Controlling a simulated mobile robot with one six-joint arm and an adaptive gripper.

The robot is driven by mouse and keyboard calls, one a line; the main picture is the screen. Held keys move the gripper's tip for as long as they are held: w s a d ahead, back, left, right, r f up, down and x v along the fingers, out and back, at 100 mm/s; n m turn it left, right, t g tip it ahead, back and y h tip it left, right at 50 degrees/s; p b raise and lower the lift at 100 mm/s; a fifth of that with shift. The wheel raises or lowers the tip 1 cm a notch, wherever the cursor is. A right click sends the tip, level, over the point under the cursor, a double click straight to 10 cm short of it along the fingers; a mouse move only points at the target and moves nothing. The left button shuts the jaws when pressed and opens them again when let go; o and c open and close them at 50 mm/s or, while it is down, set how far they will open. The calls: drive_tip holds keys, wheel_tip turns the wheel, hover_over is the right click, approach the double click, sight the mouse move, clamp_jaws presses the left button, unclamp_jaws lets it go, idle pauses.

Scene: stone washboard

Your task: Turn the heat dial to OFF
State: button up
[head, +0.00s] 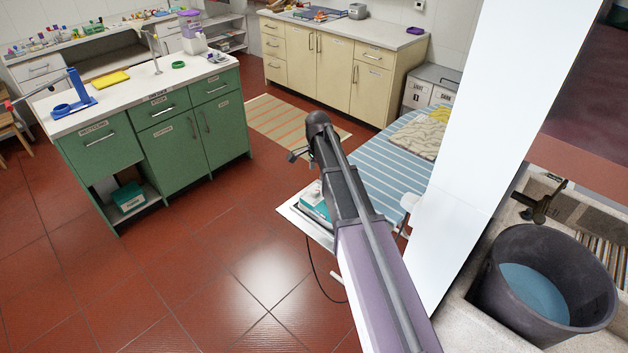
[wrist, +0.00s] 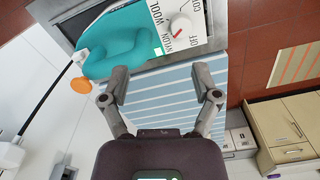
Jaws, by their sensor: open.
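The heat dial (wrist: 182,23) is a round white knob with a red pointer line, near the top of the wrist view. Labels reading NYLON, WOOL and OFF, and one cut off at the frame edge, surround it on a white panel. The red line lies toward the lower left, on the NYLON side, though it is small. A teal iron-like body (wrist: 115,42) sits left of the panel; its teal part also shows in the head view (head: 313,203). My gripper (wrist: 160,90) is open and empty, its fingers apart, below the dial in the picture and not touching it.
A blue-striped ironing board (head: 387,165) lies behind the arm, with a folded patterned cloth (head: 425,138) on it. A white wall (head: 490,150) rises at right. The red floor is open at left.

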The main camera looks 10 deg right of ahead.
sight(315, 191)
drive_tip(key=w+r+m, duration=0.1)
drive_tip(key=w+r+p, duration=0.1)
drive_tip(key=w, duration=0.1)
drive_tip(key=shift+w+r+m, duration=0.1)
drive_tip(key=shift+w+m, duration=0.05)
drive_tip(key=shift+m, duration=0.25)
drive_tip(key=shift+f, duration=0.2)
wheel_tip(315, 191, down, 13)
drive_tip(key=b, duration=1.3)
drive_tip(key=shift+f+b, duration=0.2)
drive_tip(key=shift+b, duration=0.1)
clamp_jaws()
drive_tip(key=shift+a, duration=0.2)
drive_tip(key=shift+d, duration=0.2)
